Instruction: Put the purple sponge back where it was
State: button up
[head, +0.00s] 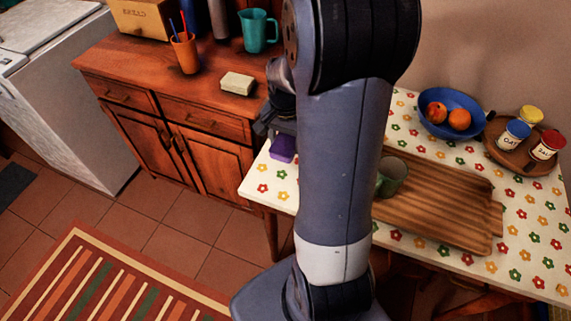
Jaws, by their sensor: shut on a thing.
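The purple sponge (282,148) is at the left end of the flowered table, near its left corner. My gripper (284,132) is directly above it and shut on it. The fingertips are small and partly hidden by my arm. I cannot tell whether the sponge touches the tablecloth or hangs just above it.
The flowered table (265,184) holds a wooden tray (430,205), a green mug (392,177), a blue fruit bowl (450,101) and a round board with jars (512,150). The wooden sideboard (150,75) carries a pale yellow block (237,83), an orange cup (186,53) and a teal mug (257,31).

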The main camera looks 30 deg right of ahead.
aim_at(286, 141)
notch_tip(286, 141, down, 8)
dwell(0.4)
jog(key=shift+f+b, duration=0.15)
jog(key=shift+b, duration=0.15)
jog(key=o, duration=1)
notch_tip(286, 141, up, 12)
jog(key=shift+r+p, duration=0.2)
jog(key=shift+p, duration=0.3)
